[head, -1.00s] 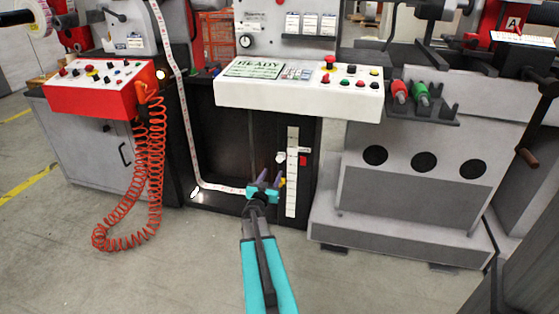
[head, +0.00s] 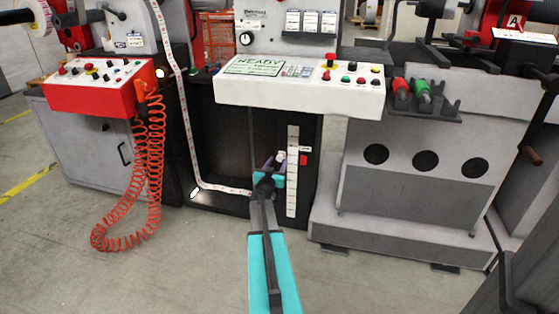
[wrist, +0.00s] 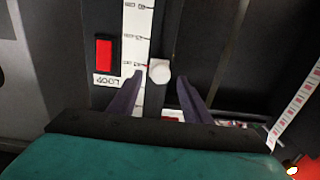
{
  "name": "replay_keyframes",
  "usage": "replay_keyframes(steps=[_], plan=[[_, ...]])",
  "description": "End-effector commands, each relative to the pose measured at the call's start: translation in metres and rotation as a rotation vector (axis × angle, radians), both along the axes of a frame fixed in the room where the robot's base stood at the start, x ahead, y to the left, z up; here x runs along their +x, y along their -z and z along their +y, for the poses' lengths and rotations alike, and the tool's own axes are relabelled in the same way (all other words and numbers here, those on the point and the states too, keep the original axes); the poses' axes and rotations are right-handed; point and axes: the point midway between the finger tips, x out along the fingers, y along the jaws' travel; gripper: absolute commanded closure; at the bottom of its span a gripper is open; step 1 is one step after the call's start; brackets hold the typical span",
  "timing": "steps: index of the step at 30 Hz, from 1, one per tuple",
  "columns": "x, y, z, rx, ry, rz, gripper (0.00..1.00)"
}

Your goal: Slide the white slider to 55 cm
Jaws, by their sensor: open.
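In the wrist view the slider (wrist: 160,71) shows close up, right of the scale (wrist: 138,20), whose printed marks are too small to read surely. My gripper (head: 274,163) is open at the slider. In the wrist view the purple fingertips of my gripper (wrist: 160,77) stand on either side of the knob, with gaps visible. I cannot tell how deep the fingers reach past it.
A red switch (head: 303,159) sits right of the scale. The white control panel (head: 300,95) overhangs above. A white label web (head: 188,140) runs down at the left, near a coiled red cord (head: 150,150). The floor in front is clear.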

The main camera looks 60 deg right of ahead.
Motion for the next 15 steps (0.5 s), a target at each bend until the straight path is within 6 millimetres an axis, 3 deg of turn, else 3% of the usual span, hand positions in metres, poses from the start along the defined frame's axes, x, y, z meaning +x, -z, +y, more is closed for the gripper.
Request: replay_keyframes(steps=[6,15], plan=[[0.008,0.002,-0.023,0.0,0.0,0.0,0.56],[0.013,0.0,-0.041,-0.001,0.0,0.001,0.56]])
